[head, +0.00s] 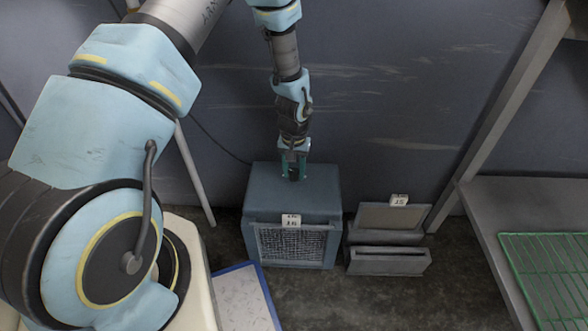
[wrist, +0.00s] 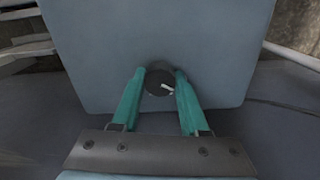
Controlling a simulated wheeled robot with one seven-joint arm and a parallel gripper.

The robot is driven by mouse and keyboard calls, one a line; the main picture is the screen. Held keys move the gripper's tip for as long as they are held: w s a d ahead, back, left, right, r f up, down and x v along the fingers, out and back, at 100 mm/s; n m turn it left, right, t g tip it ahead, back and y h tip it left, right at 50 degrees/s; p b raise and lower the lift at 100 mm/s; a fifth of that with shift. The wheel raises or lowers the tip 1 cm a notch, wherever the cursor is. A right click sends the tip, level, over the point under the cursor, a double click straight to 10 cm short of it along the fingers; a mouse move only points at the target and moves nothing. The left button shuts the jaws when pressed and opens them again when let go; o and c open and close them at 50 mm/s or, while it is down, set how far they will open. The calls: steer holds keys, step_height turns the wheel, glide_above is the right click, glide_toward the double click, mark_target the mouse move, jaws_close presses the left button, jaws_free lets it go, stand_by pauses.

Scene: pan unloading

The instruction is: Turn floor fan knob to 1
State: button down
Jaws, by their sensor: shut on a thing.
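The floor fan (head: 291,214) is a blue-grey box with a wire grille on its front, standing on the floor against the wall in the head view. Its top also fills much of the wrist view (wrist: 110,35). The knob (wrist: 158,84) is a dark round dial with a white pointer mark on the fan's top. The pointer lies toward the lower right in the wrist view. My gripper (wrist: 160,79) has green fingers, one on each side of the knob, and is shut on it. In the head view my gripper (head: 293,174) reaches down onto the fan's top. No dial numbers are readable.
A grey open box with a tag (head: 388,260) stands on the floor right of the fan. A metal shelf (head: 530,205) with a green wire rack (head: 550,270) is at the right. A blue-edged panel (head: 243,298) lies at the fan's lower left. The wall is close behind.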

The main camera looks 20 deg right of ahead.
mark_target(294, 172)
steer(key=m+p, duration=0.2)
steer(key=m, duration=0.2)
steer(key=shift+r, duration=0.1)
steer(key=shift+m+p, duration=0.6)
steer(key=shift+m, duration=0.9)
steer(key=shift+c, duration=2.1)
jaws_free()
step_height(294, 172, up, 11)
steer(key=p, duration=0.1)
steer(key=shift+f+p, duration=0.2)
steer(key=shift+p, duration=0.2)
